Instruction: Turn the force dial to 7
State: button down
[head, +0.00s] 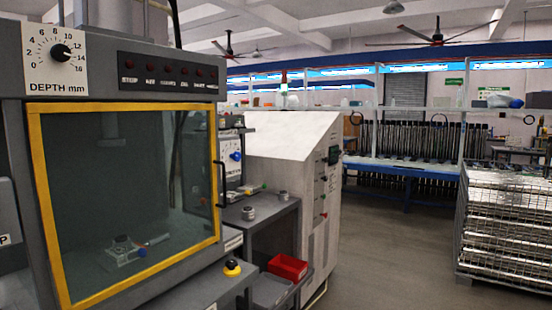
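No dial with a readable FORCE label shows in the head view. A small white panel with a blue knob (236,156) is partly seen just right of the yellow-framed door; its label and setting are too small to read. A black knob on a white scale, the depth dial (61,51), sits at the upper left of the near machine. It is marked DEPTH mm from 0 to 16, and its pointer is at about 12. My gripper is not in view.
The near machine has a closed glass door with a yellow frame (131,104). A grey side table (262,217) holds small metal parts, with a red bin (288,267) below. A wire cage (505,230) stands at the right. The floor (390,260) between is clear.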

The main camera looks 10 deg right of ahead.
aim_at(236, 156)
jog(key=i+l+z, duration=0.15)
jog(key=i, duration=0.65)
jog(key=i+j, duration=0.15)
jog(key=j, duration=0.15)
jog(key=i+j, duration=0.15)
jog(key=j, duration=0.15)
